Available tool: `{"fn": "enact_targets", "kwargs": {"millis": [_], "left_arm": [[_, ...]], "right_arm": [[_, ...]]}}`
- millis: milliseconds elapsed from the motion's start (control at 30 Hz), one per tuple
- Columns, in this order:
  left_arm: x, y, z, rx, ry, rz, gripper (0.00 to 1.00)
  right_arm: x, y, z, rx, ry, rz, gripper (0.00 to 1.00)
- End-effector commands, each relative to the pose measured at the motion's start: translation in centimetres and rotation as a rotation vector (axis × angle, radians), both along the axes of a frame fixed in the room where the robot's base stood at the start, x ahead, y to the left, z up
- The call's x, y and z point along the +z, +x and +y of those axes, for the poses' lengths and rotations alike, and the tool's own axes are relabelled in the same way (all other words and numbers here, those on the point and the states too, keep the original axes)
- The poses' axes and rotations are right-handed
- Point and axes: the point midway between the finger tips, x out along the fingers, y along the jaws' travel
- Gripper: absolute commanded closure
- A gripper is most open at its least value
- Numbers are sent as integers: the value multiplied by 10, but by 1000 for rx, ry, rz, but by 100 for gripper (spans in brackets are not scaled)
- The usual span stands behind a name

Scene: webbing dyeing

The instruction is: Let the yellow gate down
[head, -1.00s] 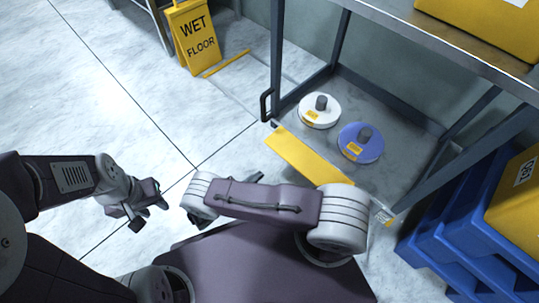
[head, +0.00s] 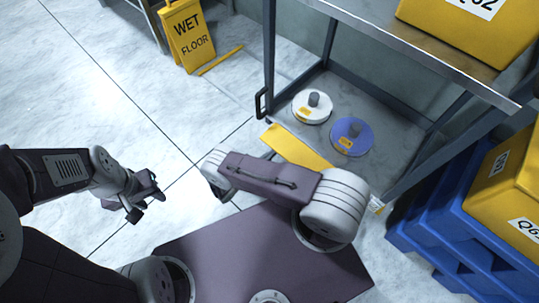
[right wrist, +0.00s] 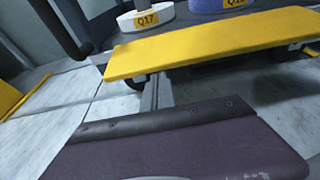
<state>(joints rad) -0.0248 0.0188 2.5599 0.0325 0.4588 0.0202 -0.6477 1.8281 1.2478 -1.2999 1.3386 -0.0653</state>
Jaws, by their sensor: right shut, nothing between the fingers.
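The yellow gate (head: 300,147) is a flat yellow panel along the front edge of the cart's lower shelf. My right forearm hides its near right part in the head view. In the right wrist view the gate (right wrist: 205,42) crosses the upper part as a broad plate; its exact tilt is hard to tell. My right gripper (head: 268,155) is shut and empty beside the gate, mostly hidden by my forearm; touching or apart, I cannot tell. My left gripper (head: 148,205) is open and empty over the floor at left, well away from the gate.
A white spool (head: 300,108) and a blue spool (head: 360,148) sit on the lower shelf behind the gate. A dark handle (head: 260,103) is on the cart's left post. Blue crates (head: 425,235) stand right. A wet-floor sign (head: 188,35) stands at the back left; the floor at left is clear.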

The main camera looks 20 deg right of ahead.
Motion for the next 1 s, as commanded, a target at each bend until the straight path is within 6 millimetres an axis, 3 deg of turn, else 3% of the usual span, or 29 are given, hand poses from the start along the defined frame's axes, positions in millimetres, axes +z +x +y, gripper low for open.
{"fn": "enact_targets", "kwargs": {"millis": [267, 500, 633, 1000], "left_arm": [[3, 0, 0, 0, 0, 1, 64], [58, 0, 0, 0, 0, 0, 64], [78, 0, 0, 0, 0, 0, 64], [80, 0, 0, 0, 0, 1, 64]], "right_arm": [[2, 0, 0, 0, 5, 2, 100], [31, 0, 1, -1, 131, 54, 100], [37, 0, 2, -1, 196, 83, 100], [40, 0, 1, 0, 207, 86, 100]]}}
